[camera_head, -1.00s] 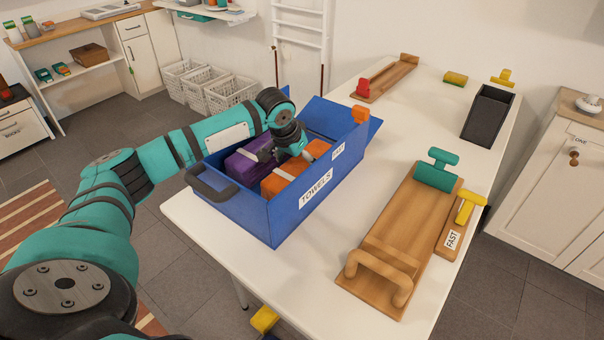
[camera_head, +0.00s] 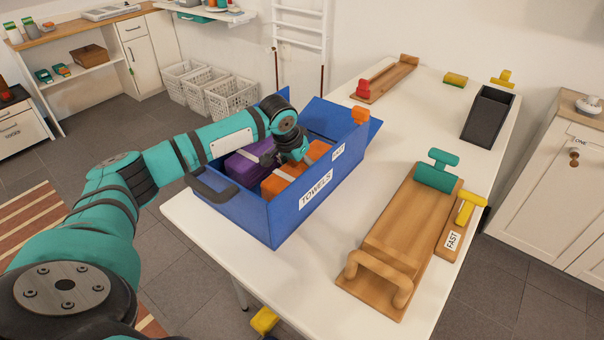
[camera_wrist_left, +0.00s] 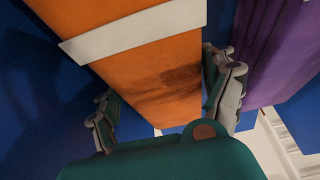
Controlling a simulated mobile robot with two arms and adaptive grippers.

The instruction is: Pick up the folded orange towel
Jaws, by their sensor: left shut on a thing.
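The folded orange towel (camera_head: 275,186) with a pale band lies in the blue box labelled TOWELS (camera_head: 283,217), beside a purple towel (camera_head: 243,165). My left gripper (camera_head: 285,165) reaches down into the box over the orange towel, and the hand hides part of it. In the left wrist view my left gripper (camera_wrist_left: 165,90) has one finger on each side of the orange towel (camera_wrist_left: 160,75) and is shut on it. The purple towel (camera_wrist_left: 278,60) is just to the right there. My right gripper is not in view.
The box stands on a white table (camera_head: 300,270), with a grey handle (camera_head: 212,187) at its near left. A wooden board (camera_head: 405,240) with a teal knob lies to the right. A dark slanted box (camera_head: 487,115) and a red-ended wooden tray (camera_head: 388,80) stand farther back.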

